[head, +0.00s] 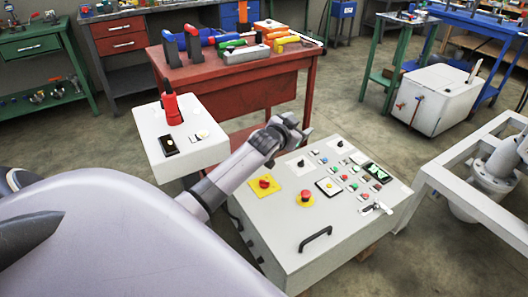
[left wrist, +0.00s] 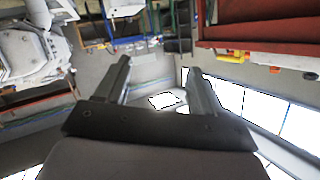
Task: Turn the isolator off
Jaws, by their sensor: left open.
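A grey control panel (head: 265,220) with a sloped top stands in front of me in the head view. A red knob on a yellow square plate (head: 264,184), which looks like the isolator, sits at its upper left. I cannot read which way the knob is turned. My left gripper (head: 293,130) is in the air above the panel's far edge, apart from the knob and beyond it. In the left wrist view its two fingers (left wrist: 160,82) are spread and empty; the panel is not clear there. My right gripper is in neither view.
A second red button (head: 305,198), several small buttons and a black handle (head: 315,239) are on the panel. A white box (head: 180,142) with a red device stands at left. A red workbench (head: 240,85) with tools is behind.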

